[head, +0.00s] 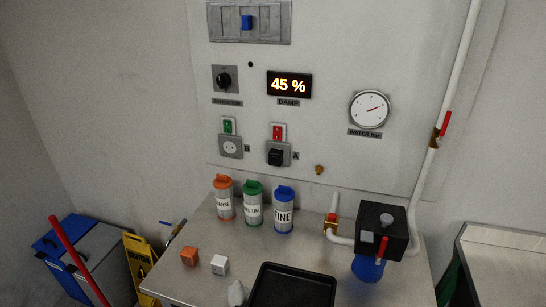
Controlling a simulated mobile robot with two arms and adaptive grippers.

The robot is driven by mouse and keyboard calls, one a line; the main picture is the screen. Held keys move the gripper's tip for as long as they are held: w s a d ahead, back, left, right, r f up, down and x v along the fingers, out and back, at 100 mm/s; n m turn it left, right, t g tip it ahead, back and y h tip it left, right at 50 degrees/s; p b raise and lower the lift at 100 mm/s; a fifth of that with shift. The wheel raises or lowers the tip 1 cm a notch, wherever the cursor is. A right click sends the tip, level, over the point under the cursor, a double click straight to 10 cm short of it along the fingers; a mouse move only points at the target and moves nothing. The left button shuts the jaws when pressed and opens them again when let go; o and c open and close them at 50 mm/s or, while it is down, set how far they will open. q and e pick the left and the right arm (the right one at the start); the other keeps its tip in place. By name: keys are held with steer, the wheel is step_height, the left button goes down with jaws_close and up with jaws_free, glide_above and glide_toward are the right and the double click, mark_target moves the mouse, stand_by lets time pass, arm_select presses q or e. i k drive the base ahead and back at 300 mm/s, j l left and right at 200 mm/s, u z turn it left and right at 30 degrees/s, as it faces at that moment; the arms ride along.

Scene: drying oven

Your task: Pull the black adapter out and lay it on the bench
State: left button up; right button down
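The black adapter (276,157) is a small dark block. It sits in the grey wall socket marked A (286,147), below a red switch. The bench (188,278) has a light grey top and stands against the wall under the sockets. Neither of my grippers shows in the head view.
Orange (225,204), green (252,209) and blue (284,215) lidded bottles stand at the bench's back. Orange (189,257) and white (219,265) cubes, a pale lump (236,293) and a black tray (262,284) lie nearer. A black box (370,230) with pipes is right.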

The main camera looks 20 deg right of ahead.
mark_target(275, 156)
steer(key=j+z, duration=0.1)
steer(key=j, duration=1.35)
